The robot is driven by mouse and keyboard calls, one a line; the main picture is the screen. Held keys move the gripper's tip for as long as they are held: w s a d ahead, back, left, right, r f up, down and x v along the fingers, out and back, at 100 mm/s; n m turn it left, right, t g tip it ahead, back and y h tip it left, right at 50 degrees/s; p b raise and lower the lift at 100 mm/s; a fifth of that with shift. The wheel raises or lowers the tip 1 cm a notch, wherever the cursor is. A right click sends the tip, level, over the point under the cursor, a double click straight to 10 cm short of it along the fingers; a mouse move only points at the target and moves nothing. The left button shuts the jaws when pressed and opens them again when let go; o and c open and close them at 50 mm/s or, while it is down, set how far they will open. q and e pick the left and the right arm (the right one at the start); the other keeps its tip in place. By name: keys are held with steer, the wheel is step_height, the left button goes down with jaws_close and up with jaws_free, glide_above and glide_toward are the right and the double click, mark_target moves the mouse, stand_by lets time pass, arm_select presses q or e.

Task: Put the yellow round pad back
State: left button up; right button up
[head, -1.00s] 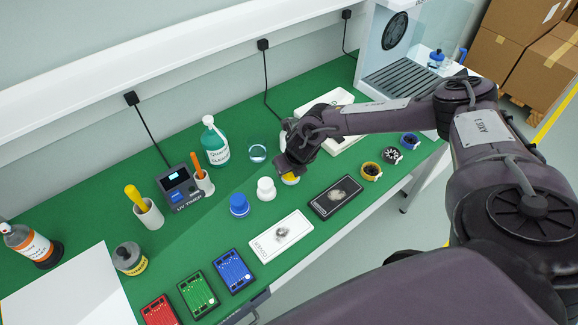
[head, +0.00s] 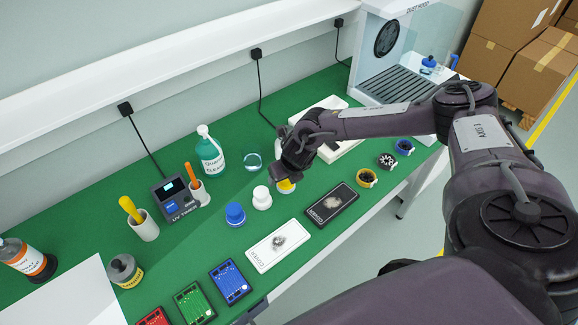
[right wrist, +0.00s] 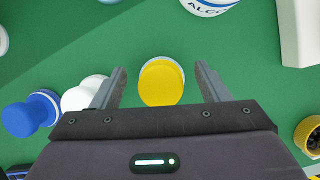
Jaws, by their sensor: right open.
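The yellow round pad (right wrist: 161,83) stands on the green bench top, with a pale rim showing under its yellow top. In the right wrist view it sits between the two spread fingers of my right gripper (right wrist: 159,74), with green showing on both sides. In the head view my right gripper (head: 284,175) is just above the yellow round pad (head: 286,187) and hides part of it. The white pad (head: 262,197) and the blue pad (head: 235,213) stand in a row to its left. My left gripper is out of view.
A white card (head: 262,256) and a black card (head: 323,212) with grey smudges lie in front of the pads. A yellow-rimmed round container (head: 366,178) is to the right.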

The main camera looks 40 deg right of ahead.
steer(key=b+v, duration=0.1)
steer(key=v, duration=0.9)
steer(key=shift+s+r, duration=0.2)
steer(key=shift+r, duration=0.05)
